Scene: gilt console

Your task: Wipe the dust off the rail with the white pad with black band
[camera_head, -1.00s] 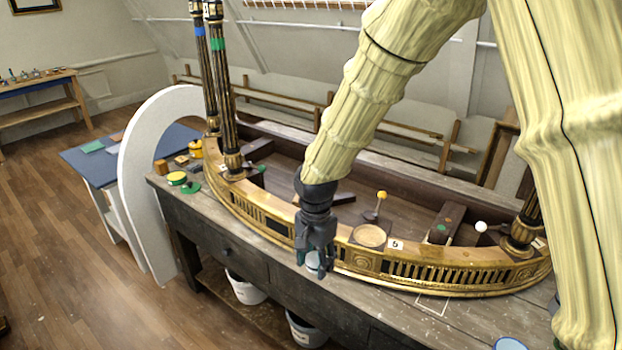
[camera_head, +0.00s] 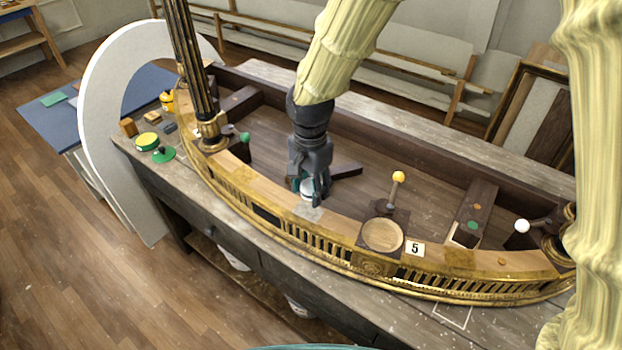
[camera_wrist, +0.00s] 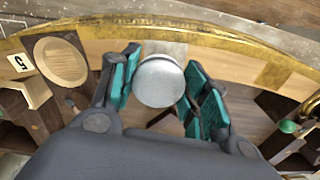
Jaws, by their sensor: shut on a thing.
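The rail (camera_head: 345,222) is the pale wooden top of the curved gilt console front; it also crosses the wrist view (camera_wrist: 230,62). My gripper (camera_head: 309,190) is over its inner edge, left of the round wooden disc. A greyish dust patch (camera_head: 308,211) lies on the rail just in front of the fingers. I cannot tell whether the pad touches the rail.
The round wooden disc (camera_head: 382,235), a "5" card (camera_head: 415,248) and a yellow-knobbed lever (camera_head: 398,178) are right of my gripper. A green knob (camera_head: 245,137) and dark gilt columns (camera_head: 190,75) stand left. A white arch (camera_head: 100,130) stands beyond the left end.

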